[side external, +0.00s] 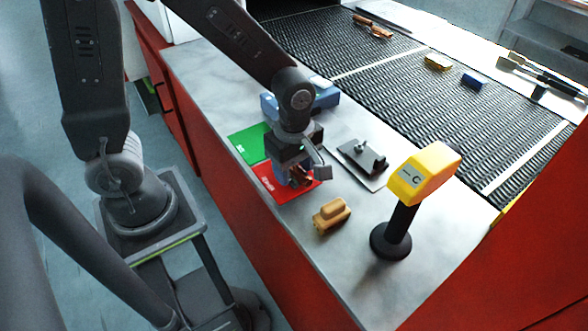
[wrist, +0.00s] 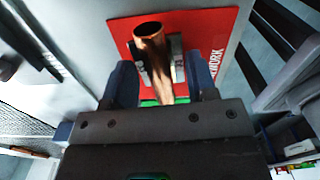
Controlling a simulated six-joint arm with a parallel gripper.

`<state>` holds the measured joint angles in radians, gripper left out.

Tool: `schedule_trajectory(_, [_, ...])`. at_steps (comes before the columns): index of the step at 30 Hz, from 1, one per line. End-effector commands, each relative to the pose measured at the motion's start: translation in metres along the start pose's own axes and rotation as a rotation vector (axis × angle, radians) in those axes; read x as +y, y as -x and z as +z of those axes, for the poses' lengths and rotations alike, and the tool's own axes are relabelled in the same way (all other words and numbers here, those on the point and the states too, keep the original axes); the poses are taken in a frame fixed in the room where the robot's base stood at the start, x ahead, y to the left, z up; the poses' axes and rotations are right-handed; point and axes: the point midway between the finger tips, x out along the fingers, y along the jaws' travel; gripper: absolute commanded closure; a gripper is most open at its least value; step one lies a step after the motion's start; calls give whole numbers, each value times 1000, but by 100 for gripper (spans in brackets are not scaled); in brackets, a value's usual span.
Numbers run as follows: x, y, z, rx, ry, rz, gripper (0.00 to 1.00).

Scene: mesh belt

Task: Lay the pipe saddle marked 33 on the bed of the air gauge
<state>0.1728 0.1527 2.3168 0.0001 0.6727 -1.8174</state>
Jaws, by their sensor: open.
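A copper pipe piece (wrist: 155,62) with an open round end lies over the red mat (wrist: 222,22) in the wrist view, with grey parts showing on both sides of it. I cannot read a number 33 on it. In the side view a little copper shows at my gripper (side external: 295,180), low over the red mat (side external: 268,186). In the wrist view my gripper (wrist: 161,82) is open, with one dark blue finger on each side of the copper piece. Contact cannot be told. A blue device (side external: 325,96) stands behind my arm, partly hidden; I cannot tell if it is the air gauge.
A green mat (side external: 247,143) adjoins the red one. A grey plate with a small fixture (side external: 364,158), a tan block (side external: 331,215) and a yellow-headed post (side external: 424,172) stand to the right. The mesh belt (side external: 400,105) behind carries several small items. Bare counter (side external: 345,265) lies in front.

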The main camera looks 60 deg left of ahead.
Motion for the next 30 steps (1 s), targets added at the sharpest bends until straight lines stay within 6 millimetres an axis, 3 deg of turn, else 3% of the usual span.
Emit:
schedule_trajectory(5, [0,0,0,0,0,0,50])
schedule_trajectory(15, [0,0,0,0,0,1,81])
schedule_trajectory(24, [1,3,0,-1,0,3,81])
schedule_trajectory(30, [1,24,0,-2,0,8,81])
